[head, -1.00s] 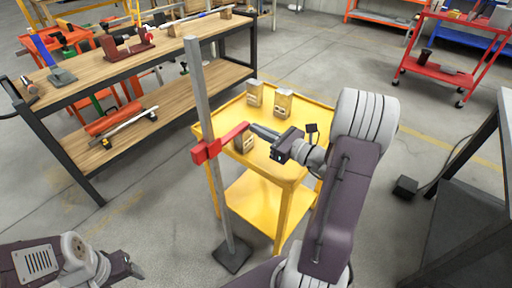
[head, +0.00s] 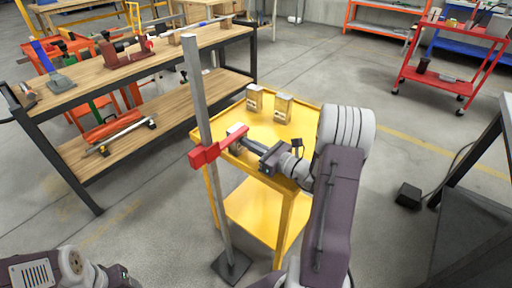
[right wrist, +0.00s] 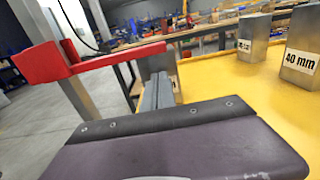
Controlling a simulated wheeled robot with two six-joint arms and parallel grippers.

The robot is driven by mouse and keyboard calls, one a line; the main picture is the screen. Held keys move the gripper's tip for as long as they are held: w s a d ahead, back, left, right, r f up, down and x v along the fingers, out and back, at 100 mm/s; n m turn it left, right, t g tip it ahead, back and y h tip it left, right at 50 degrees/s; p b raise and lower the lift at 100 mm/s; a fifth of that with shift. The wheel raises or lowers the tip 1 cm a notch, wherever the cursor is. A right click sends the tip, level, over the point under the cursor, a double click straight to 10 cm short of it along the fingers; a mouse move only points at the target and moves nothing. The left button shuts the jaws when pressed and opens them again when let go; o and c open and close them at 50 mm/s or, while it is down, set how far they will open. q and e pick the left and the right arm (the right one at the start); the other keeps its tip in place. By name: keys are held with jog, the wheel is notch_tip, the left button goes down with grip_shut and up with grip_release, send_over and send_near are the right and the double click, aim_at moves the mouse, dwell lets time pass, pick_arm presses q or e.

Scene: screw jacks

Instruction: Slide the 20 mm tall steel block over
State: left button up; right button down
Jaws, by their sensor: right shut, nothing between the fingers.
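Three steel blocks stand on the yellow cart (head: 255,125). The near one (head: 235,129) is partly hidden by my right gripper and the red arm; its label cannot be read. In the right wrist view that block (right wrist: 156,62) is just ahead of my fingertips; whether they touch is unclear. One farther block (right wrist: 300,55) is labelled 40 mm; the other (right wrist: 254,38) has a label too small to read surely. My right gripper (head: 241,141) is shut and empty, low over the cart's near left part. My left gripper (head: 128,277) is at the lower left, apart from everything.
A grey post (head: 207,120) with a red arm (head: 207,154) stands left of the cart, the arm reaching over the cart's edge. A workbench (head: 100,150) is at left, a red cart (head: 440,80) at back right. The cart top's right part is clear.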

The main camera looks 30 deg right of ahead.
jog(key=x, duration=0.8)
jog(key=shift+w+a, duration=0.2)
jog(key=shift+w, duration=0.05)
jog(key=p+v, duration=0.2)
jog(key=v, duration=0.6)
jog(key=shift+s+d, duration=0.1)
jog(key=shift+d, duration=0.05)
jog(key=shift+s, duration=0.4)
